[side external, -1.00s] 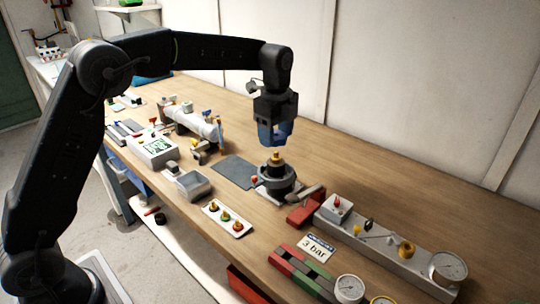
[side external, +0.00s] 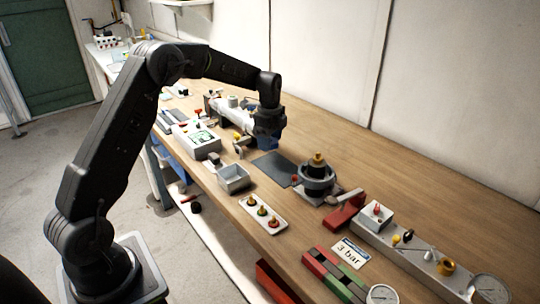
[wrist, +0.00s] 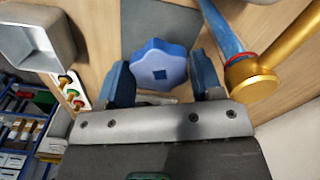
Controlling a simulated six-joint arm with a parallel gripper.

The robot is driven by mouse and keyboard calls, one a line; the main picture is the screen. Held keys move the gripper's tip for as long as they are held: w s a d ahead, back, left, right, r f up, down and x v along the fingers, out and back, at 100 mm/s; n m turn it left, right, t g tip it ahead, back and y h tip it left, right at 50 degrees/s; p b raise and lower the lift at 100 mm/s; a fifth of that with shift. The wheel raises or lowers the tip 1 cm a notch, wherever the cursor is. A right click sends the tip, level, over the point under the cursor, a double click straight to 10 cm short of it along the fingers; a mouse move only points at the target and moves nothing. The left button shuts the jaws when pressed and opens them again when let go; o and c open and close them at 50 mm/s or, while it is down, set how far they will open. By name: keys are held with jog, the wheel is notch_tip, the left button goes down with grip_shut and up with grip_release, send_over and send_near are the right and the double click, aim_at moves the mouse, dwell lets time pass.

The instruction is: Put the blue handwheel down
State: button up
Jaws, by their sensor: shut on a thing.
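The blue handwheel (wrist: 158,62), lobed with a dark square hole in its middle, sits between the two blue fingers of my gripper (wrist: 161,80) in the wrist view. The gripper is shut on it. In the side view my gripper (side external: 266,142) is low over the bench, beside the right end of the white reactor tube (side external: 232,114) and behind the dark grey mat (side external: 272,167). The handwheel is mostly hidden by the gripper there. I cannot tell whether it touches the bench.
A black round fixture with a brass top (side external: 318,180) stands right of the mat. A grey open bin (side external: 233,178) and a white tray of small knobs (side external: 262,213) lie in front. In the wrist view a gold pipe with a blue lever (wrist: 250,75) is close on the right.

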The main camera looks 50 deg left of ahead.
aim_at(270, 161)
jog(key=shift+f, duration=2.7)
jog(key=o, duration=0.9)
jog(key=shift+f, duration=0.1)
jog(key=shift+c, duration=0.2)
